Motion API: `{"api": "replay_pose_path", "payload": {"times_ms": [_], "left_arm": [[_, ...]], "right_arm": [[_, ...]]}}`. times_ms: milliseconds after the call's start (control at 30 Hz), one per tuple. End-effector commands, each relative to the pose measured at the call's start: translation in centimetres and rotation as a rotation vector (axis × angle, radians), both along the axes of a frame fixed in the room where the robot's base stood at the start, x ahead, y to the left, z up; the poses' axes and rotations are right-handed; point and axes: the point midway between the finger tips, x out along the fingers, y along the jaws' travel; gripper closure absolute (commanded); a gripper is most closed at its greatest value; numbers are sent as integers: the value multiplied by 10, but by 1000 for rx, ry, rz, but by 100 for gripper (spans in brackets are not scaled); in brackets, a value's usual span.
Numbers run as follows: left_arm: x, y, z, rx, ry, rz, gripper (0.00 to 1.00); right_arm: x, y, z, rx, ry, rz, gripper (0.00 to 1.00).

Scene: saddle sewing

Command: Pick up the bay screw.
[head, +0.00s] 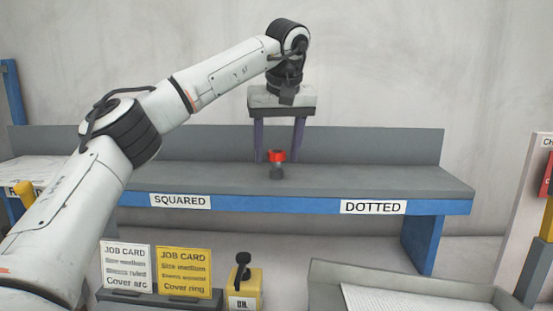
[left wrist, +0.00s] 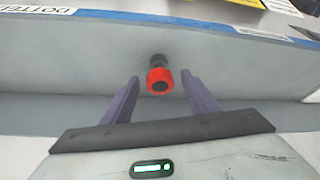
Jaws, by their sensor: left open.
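The bay screw (head: 276,165) has a red collar and a dark grey end. It stands on the grey shelf, between the SQUARED and DOTTED labels. In the left wrist view the screw (left wrist: 160,80) shows its red ring facing the camera, just past the fingertips and between their lines. My left gripper (head: 279,158) is open, with its two purple fingers pointing down, one on each side of the screw. The fingers also show in the left wrist view (left wrist: 160,82), apart and not touching the screw. My right gripper is not in view.
The grey shelf (head: 400,181) has a blue front edge and a raised back panel. The shelf around the screw is clear.

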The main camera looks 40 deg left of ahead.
Motion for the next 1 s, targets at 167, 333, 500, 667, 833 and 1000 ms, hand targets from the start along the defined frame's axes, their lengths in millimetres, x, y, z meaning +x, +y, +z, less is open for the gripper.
{"api": "replay_pose_path", "payload": {"times_ms": [167,333,500,667,833,1000], "left_arm": [[3,4,-14,-1,-1,0,46],[3,5,-15,-1,-1,0,46],[3,4,-15,-1,-1,0,66],[3,4,-14,-1,-1,0,90],[3,4,-14,-1,-2,-1,90],[4,4,-2,-2,-4,-1,90]], "right_arm": [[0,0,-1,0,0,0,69],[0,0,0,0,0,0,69],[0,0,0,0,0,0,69],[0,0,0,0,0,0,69],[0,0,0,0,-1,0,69],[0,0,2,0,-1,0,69]]}}
